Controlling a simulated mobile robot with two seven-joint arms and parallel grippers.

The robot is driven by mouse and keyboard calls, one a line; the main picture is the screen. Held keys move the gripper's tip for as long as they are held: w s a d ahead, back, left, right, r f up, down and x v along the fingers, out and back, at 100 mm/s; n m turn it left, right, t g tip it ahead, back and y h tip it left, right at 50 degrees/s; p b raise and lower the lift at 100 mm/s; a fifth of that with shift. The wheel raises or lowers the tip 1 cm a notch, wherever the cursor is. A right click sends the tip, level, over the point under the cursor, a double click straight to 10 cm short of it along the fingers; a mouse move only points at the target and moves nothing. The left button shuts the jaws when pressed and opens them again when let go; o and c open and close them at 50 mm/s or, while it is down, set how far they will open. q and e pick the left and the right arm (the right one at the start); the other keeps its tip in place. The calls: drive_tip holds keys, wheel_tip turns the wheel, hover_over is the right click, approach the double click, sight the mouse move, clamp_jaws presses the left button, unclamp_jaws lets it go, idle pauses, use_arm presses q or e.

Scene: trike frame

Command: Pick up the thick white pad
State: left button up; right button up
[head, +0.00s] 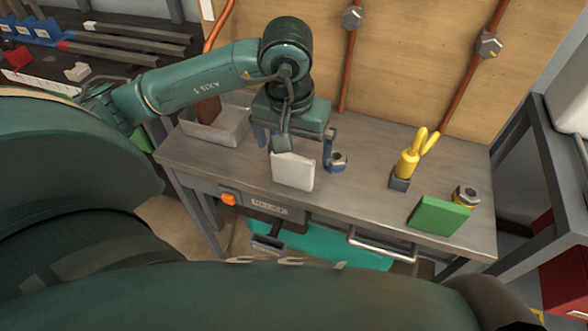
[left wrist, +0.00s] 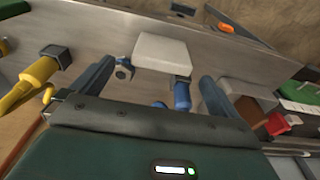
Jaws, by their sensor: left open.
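The thick white pad (head: 293,171) stands on the workbench near its front edge, its broad face towards me. My left gripper (head: 294,148) is open just above and behind it, pointing down. In the left wrist view the pad (left wrist: 163,52) shows beyond the left gripper's fingertips (left wrist: 160,76), in the gap between the two spread fingers, with nothing gripped. I cannot tell exactly how far the fingertips are from it. The right gripper is not in view.
A blue tool with a metal nut (head: 337,161) is right of the pad. A metal tray (head: 232,137) is to its left. A yellow-handled tool (head: 408,164), a green block (head: 438,215) and a hex nut (head: 466,196) stand farther right. The bench (head: 365,203) between is clear.

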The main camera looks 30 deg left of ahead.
sight(292, 157)
use_arm(q)
drive_tip(key=shift+w+a+f, duration=0.15)
drive_tip(key=shift+w+f, duration=0.05)
drive_tip(key=shift+f, duration=1.55)
drive_tip(key=shift+w+a+f, duration=0.1)
drive_tip(key=shift+w+f, duration=0.05)
drive_tip(key=shift+f, duration=1.6)
drive_tip(key=shift+c, duration=0.2)
drive_tip(key=c, duration=0.9)
